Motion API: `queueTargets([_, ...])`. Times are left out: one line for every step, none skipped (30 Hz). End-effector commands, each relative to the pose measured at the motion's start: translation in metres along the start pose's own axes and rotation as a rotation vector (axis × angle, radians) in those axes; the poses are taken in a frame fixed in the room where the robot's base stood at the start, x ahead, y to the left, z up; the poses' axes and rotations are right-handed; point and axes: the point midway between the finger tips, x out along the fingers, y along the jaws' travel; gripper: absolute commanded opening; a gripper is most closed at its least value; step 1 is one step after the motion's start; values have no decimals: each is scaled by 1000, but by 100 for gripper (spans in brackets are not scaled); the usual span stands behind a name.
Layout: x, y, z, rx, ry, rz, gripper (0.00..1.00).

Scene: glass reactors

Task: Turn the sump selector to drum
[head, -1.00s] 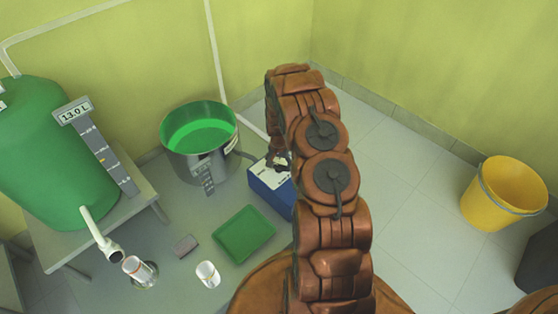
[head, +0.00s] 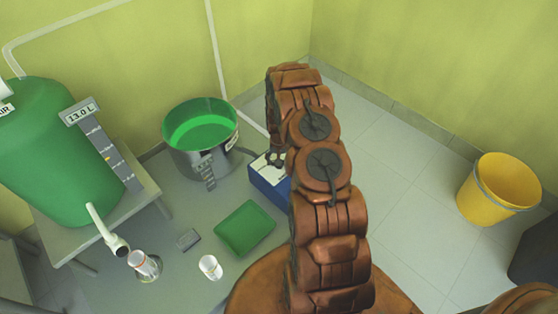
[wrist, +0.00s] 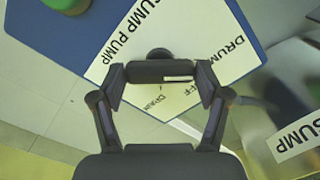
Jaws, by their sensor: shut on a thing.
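The sump selector (wrist: 150,70) is a dark bar-shaped handle on the pump's white top plate in the wrist view. My gripper (wrist: 162,82) is shut on it, one finger at each end of the bar. A pale mark shows near the bar's right end, on the side of the DRUM and OFF labels; I cannot tell its exact setting. The plate (wrist: 120,50) reads SUMP PUMP, DRUM, OFF and DRAIN, partly covered. In the head view, my gripper (head: 274,160) is over the blue pump box (head: 268,182), and the selector is hidden there.
A steel sump pot (head: 195,155) with green liquid stands left of the pump. A green drum (head: 55,150) with a level gauge reading 13.0 L is on a table. A green tray (head: 245,228) and cups lie in front. A yellow bucket (head: 490,195) stands right on clear floor.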

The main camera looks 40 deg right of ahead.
Motion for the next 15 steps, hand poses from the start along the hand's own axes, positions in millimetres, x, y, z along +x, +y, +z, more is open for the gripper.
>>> queueTargets([-1, 0, -2, -2, 4, 0, 40])
queueTargets([-1, 0, -2, -2, 4, 0, 40])
queueTargets([-1, 0, -2, -2, 4, 0, 40])
queueTargets([-1, 0, -1, -2, 4, 0, 78])
queueTargets([-1, 0, -1, -2, 3, 0, 81])
queueTargets([-1, 0, -1, -1, 3, 0, 85])
queueTargets([-1, 0, -1, -1, 3, 0, 88])
queueTargets([-1, 0, -1, -1, 3, 0, 91])
queueTargets([0, 0, -1, -1, 2, 0, 96])
queueTargets([0, 0, -1, -1, 2, 0, 99])
queueTargets([0, 0, -1, -1, 2, 0, 100])
queueTargets([0, 0, -1, -1, 2, 0, 100])
queueTargets([0, 0, 0, -1, 1, 0, 100])
queueTargets([0, 0, 0, 0, 1, 0, 100])
queueTargets([0, 0, 0, 0, 1, 0, 100])
